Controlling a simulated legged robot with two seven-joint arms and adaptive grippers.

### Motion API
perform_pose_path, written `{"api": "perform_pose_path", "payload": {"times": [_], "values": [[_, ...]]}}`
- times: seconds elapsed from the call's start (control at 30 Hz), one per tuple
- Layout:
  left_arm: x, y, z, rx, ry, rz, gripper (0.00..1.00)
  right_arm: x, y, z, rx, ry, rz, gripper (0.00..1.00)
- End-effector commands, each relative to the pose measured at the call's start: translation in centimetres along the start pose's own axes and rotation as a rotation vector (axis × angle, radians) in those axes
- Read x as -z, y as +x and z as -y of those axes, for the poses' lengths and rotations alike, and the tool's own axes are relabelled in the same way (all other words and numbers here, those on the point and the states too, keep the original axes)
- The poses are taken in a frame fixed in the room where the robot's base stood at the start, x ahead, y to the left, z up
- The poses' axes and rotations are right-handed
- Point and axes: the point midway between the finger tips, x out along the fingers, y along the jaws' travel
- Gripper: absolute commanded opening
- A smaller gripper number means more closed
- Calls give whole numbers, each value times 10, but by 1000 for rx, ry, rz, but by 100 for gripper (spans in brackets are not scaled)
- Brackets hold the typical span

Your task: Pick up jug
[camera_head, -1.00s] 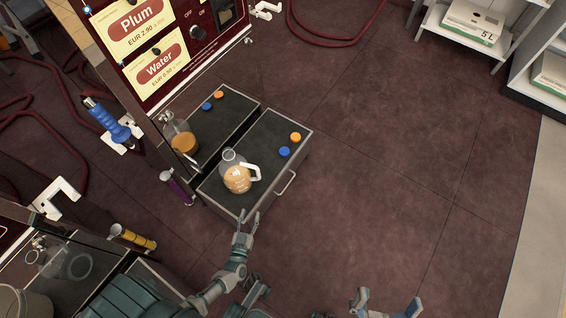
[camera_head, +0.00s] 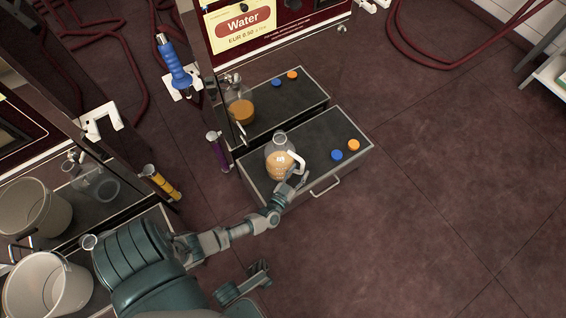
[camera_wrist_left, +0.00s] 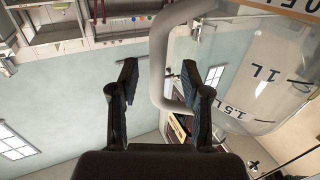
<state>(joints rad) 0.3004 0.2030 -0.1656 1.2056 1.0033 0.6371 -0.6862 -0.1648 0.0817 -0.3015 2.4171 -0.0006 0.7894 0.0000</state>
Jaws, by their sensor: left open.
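The jug (camera_head: 279,168) is clear, with orange liquid inside and a white handle (camera_head: 298,160) on its right side. It stands upright on the dark top of a low drawer unit. My left gripper (camera_head: 291,182) is open at the handle side of the jug. In the left wrist view, the open fingers (camera_wrist_left: 159,75) point toward the white handle (camera_wrist_left: 158,65), which appears between them or just beyond. Contact cannot be told. The jug body (camera_wrist_left: 250,85) with its volume marks fills the right of that view.
A blue cap (camera_head: 337,155) and an orange cap (camera_head: 353,145) lie on the drawer unit (camera_head: 345,172), right of the jug. The dispenser's shiny front mirrors jug and caps behind. Floor on the right is clear.

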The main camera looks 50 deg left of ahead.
Motion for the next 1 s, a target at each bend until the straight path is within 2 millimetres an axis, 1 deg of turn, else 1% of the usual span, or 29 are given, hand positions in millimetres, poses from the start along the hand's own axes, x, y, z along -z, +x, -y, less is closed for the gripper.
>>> {"api": "perform_pose_path", "payload": {"times": [0.03, 0.1, 0.2, 0.43, 0.47, 0.5, 0.57, 0.6, 0.63, 1.0], "values": [[-6, 7, 0, -2, 3, 5, 47, -5, 0, -2, 2, -2, -11, 100], [-6, 16, 0, -1, 4, 5, 47, -7, 1, -2, 3, -3, -14, 100], [-3, 24, 0, -1, 4, 3, 47, -9, 1, -4, 4, -3, -15, 100], [0, 27, 0, -1, 2, 1, 47, -11, 3, -3, 6, -4, -14, 100], [0, 27, 0, -1, 2, 1, 40, -11, 3, -3, 6, -4, -14, 100], [0, 27, 0, -1, 2, 1, 30, -11, 3, -3, 6, -4, -14, 100], [0, 27, 0, -1, 2, 1, 15, -11, 3, -3, 6, -4, -14, 100], [0, 27, 0, -1, 2, 1, 5, -11, 3, -3, 6, -4, -14, 100], [0, 27, 0, -1, 2, 1, 0, -11, 3, -3, 6, -4, -14, 100], [1, 27, 1, 0, 4, -3, 0, -11, 2, -3, 4, -3, -10, 100]]}}
